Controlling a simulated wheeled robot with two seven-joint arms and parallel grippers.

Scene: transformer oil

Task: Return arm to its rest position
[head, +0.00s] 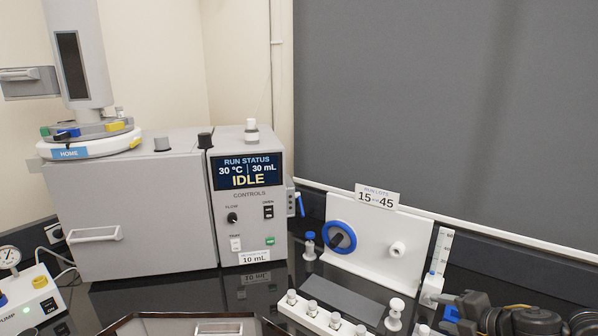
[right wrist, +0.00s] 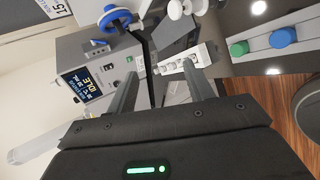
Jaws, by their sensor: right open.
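My right arm enters at the lower right corner of the head view, dark and partly cut off by the frame edge. Its right gripper (head: 450,314) is low there, beside a white stand with a scale. In the right wrist view the two grey fingers of this gripper (right wrist: 160,75) stand apart with nothing held between them. Beyond the fingers is a white rack (right wrist: 184,61) with several round pieces. My left arm and left gripper do not show.
A grey machine (head: 135,210) with an IDLE display (head: 247,171) stands at the left. A white panel with a blue ring (head: 339,237) stands mid-right. The white vial rack (head: 318,319) is at the front. A pump (head: 28,303) sits lower left. Blue and green caps (right wrist: 283,37) lie right in the wrist view.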

